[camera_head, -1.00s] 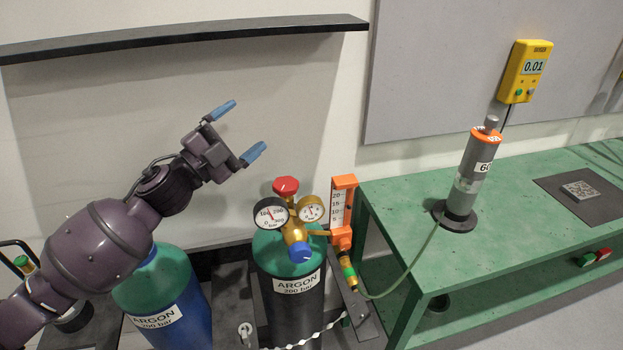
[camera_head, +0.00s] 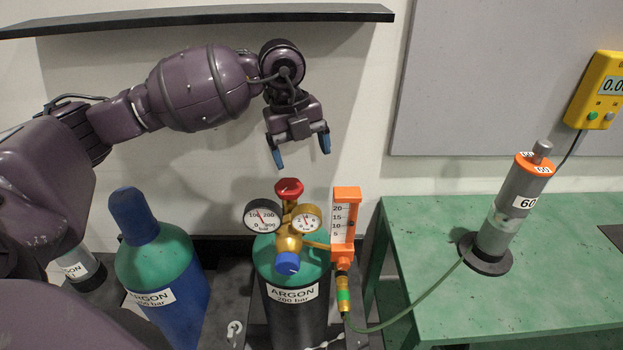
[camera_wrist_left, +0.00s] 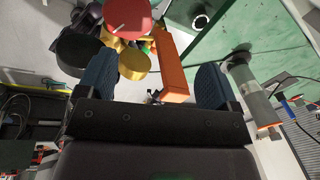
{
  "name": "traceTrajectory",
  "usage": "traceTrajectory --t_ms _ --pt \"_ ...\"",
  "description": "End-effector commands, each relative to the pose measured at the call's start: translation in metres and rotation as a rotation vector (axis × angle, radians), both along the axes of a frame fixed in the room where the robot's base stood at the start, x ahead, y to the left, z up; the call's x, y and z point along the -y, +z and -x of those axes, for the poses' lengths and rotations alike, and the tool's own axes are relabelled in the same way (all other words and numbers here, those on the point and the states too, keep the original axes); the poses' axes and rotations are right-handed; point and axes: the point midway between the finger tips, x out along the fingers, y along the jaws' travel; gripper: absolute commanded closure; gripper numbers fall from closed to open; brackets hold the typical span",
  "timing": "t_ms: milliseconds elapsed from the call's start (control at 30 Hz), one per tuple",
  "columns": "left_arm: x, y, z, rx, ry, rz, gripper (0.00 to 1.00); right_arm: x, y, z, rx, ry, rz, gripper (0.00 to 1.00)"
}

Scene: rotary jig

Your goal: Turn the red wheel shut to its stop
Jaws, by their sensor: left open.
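The red wheel (camera_head: 289,188) sits on top of the brass regulator (camera_head: 290,238) of the black argon cylinder with a green shoulder (camera_head: 293,294). It also shows in the left wrist view as a red disc (camera_wrist_left: 128,22), at the top and left of centre. My left gripper (camera_head: 304,158) is open and empty, its blue fingers pointing down above the wheel and apart from it. In the left wrist view the wheel lies beyond my left gripper (camera_wrist_left: 155,88), off toward its left finger. My right gripper is not in view.
Two round gauges (camera_head: 263,217) and an orange flow meter (camera_head: 344,220) flank the regulator closely. A blue argon cylinder (camera_head: 165,265) stands to the left. A green bench (camera_head: 440,285) with a grey torch-like cylinder (camera_head: 512,210) is to the right. A dark shelf (camera_head: 200,16) runs overhead.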

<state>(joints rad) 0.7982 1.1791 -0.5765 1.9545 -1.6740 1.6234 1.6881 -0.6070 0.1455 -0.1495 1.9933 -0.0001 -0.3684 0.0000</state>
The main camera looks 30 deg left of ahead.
Motion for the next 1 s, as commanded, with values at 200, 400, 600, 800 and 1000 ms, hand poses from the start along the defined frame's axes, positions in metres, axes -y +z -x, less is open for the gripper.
traceTrajectory --t_ms 200,400,600,800,1000 --pt "-0.026 -0.002 0.012 -0.091 0.242 -0.149 0.14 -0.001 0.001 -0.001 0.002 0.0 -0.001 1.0" --pt "-0.026 -0.009 0.013 -0.101 0.295 -0.147 0.14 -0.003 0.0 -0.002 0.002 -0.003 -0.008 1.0" --pt "-0.026 -0.035 0.013 -0.104 0.294 -0.146 0.14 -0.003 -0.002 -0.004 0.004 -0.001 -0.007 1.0" --pt "-0.025 -0.062 0.013 -0.102 0.293 -0.146 0.14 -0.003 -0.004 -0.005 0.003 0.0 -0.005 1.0" --pt "-0.026 -0.076 0.013 -0.1 0.292 -0.145 0.14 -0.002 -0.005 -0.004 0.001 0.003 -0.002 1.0"
